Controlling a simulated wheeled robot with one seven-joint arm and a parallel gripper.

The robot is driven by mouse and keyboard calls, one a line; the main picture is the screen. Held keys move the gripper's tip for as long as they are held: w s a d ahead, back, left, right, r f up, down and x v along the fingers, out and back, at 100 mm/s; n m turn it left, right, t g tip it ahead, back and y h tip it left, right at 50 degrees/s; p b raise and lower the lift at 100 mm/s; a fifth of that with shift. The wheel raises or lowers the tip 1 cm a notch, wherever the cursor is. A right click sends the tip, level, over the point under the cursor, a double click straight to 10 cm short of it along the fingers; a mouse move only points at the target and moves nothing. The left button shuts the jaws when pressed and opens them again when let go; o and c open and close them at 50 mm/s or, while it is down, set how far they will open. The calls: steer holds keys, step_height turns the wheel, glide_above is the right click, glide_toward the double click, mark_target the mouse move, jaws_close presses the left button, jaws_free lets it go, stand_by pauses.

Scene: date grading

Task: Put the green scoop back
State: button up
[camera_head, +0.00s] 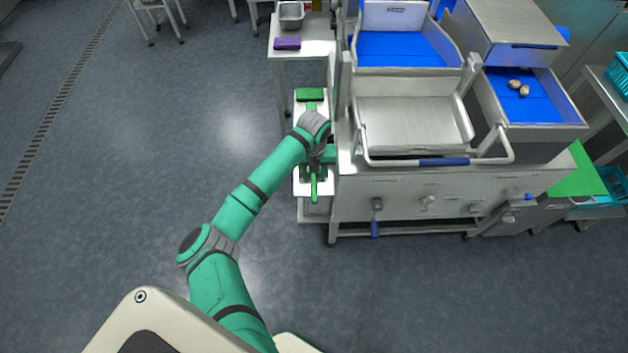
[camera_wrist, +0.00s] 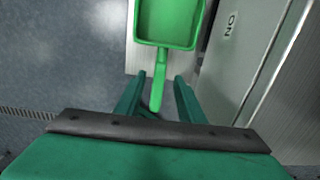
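The green scoop (camera_wrist: 168,22) shows in the wrist view, its pan at the top over a pale stand top. Its handle (camera_wrist: 157,88) points down the picture toward me and runs past the stand's near edge. My gripper (camera_wrist: 160,77) is open, with one finger on each side of the handle and a gap on both sides. I cannot tell how far above or below the fingertips the handle lies. In the head view the handle end (camera_head: 314,190) shows at the stand's near edge, while my arm and gripper cover most of the scoop.
The narrow stand (camera_head: 302,188) adjoins a steel grading machine (camera_head: 400,190), close on my gripper's right. Another green item (camera_head: 310,94) lies at the stand's far end. A side table (camera_head: 318,46) behind holds a purple block (camera_head: 287,43) and steel pan (camera_head: 291,14). Floor left is clear.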

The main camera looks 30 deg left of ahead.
step_height(320, 180, up, 7)
steer(key=shift+d+r, duration=0.15)
stand_by(0.7)
